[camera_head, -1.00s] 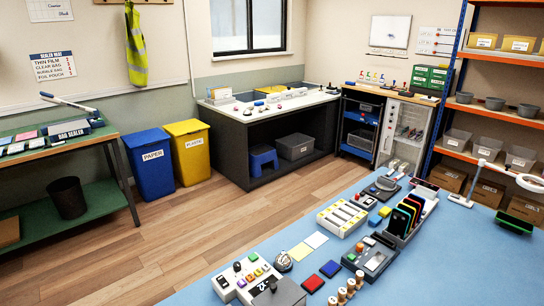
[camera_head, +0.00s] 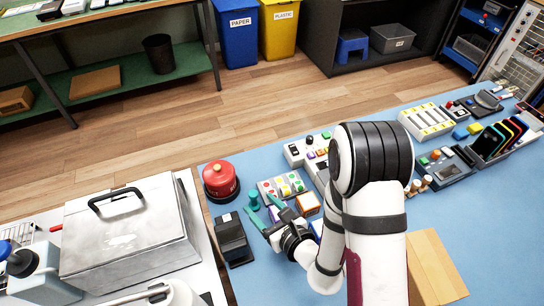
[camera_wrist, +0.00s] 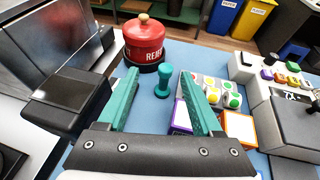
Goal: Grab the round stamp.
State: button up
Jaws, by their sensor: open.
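A small teal stamp (camera_head: 254,201) with a round base, narrow neck and rounded top stands upright on the blue table. It also shows in the wrist view (camera_wrist: 162,83), beyond my gripper and centred between the fingers. My gripper (camera_head: 260,206) is open and empty, with teal fingers spread on either side of the line to the stamp. In the wrist view my gripper (camera_wrist: 159,76) has its fingertips near the stamp, but I cannot tell whether they are level with it. Nothing is held.
A red round container (camera_head: 220,181) stands just behind the stamp. A black device (camera_head: 233,240) is at left. A metal case (camera_head: 128,235) stands farther left.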

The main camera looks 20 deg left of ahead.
aim_at(255, 197)
jog(key=shift+h, duration=0.4)
jog(key=x, duration=0.5)
jog(key=f+x, duration=0.1)
jog(key=x, duration=0.1)
jog(key=shift+w+d+f, duration=0.15)
jog(key=shift+w+f, duration=0.05)
jog(key=shift+w, duration=0.15)
grip_shut()
